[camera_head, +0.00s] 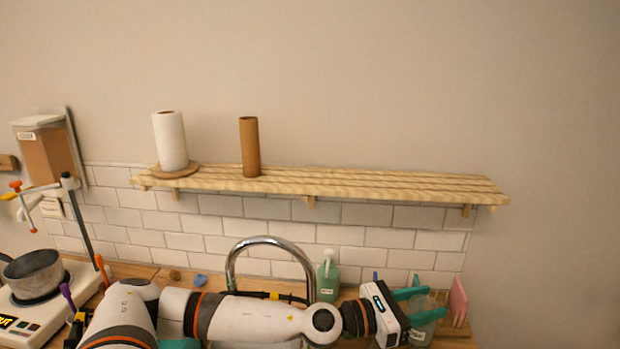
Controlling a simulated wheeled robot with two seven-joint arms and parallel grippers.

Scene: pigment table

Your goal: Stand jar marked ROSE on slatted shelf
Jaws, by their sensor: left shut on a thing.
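The slatted shelf (380,185) is a pale wooden board on brackets on the wall above the tiles. My left gripper (420,305), with teal fingers, is at the lower right, below the shelf's right part. It is shut on a clear, greenish jar (428,322). The fingers cover part of the jar, and its small white label is too small to read, so I cannot confirm that it says ROSE. My right gripper is out of view.
A paper towel roll (171,140) and a brown cardboard tube (249,147) stand on the shelf's left half; its right half is clear. Below are a chrome faucet (232,258), a green pump bottle (328,279) and a pink board (458,300). A pot (34,275) sits at left.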

